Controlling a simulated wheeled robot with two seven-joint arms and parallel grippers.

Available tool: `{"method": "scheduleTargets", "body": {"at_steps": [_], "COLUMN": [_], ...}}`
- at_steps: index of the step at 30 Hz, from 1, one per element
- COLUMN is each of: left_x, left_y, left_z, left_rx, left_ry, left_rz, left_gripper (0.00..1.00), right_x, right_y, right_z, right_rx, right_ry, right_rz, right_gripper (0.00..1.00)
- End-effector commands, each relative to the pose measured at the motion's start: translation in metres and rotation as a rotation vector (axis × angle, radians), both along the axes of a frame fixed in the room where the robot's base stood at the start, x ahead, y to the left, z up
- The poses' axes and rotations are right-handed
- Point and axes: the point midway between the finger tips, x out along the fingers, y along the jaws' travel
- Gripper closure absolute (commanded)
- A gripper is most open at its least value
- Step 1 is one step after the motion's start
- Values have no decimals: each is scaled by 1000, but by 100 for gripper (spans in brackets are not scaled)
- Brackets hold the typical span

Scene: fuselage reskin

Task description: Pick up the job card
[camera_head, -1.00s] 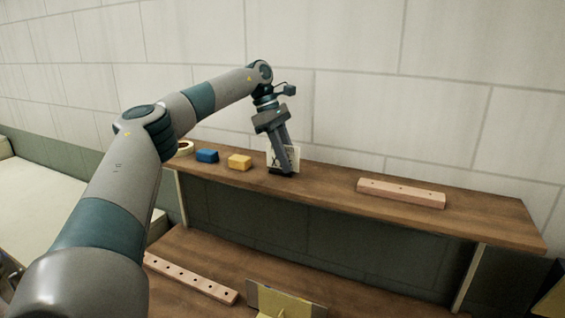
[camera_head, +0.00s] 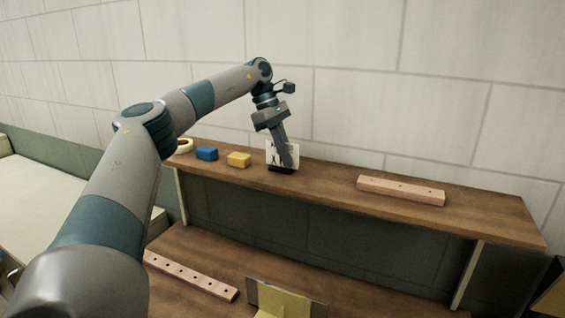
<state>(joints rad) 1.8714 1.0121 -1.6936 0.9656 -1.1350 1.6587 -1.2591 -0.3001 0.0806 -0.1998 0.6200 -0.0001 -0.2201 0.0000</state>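The job card (camera_head: 272,154) is a small white card with black marks. It stands upright at a dark base (camera_head: 281,170) near the back of the wooden shelf (camera_head: 330,184). My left gripper (camera_head: 287,164) points down at the card, and its fingers are close together on it. A finger covers part of the card's face; the far side of the grip is hidden. My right gripper is not in view.
Left of the card on the shelf are a yellow block (camera_head: 239,159), a blue block (camera_head: 207,153) and a pale ring (camera_head: 184,146). A pink drilled bar (camera_head: 401,190) lies to the right. Another drilled bar (camera_head: 190,275) lies below. The wall (camera_head: 400,110) is close behind.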

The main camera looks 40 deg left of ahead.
Motion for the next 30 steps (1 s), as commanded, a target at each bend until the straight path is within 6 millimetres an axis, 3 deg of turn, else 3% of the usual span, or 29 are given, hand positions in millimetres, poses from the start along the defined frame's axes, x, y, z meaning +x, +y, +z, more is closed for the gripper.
{"method": "scheduleTargets", "body": {"at_steps": [10,23,30], "left_x": [1,1,-13], "left_y": [0,-1,-13], "left_z": [4,39,49], "left_rx": [0,-1,-1], "left_ry": [-2,-3,-3], "left_rz": [1,0,-2], "left_gripper": [100,100,100], "right_x": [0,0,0], "right_y": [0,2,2], "right_z": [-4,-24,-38], "right_rx": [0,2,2], "right_ry": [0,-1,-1], "right_rz": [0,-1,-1], "right_gripper": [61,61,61]}}
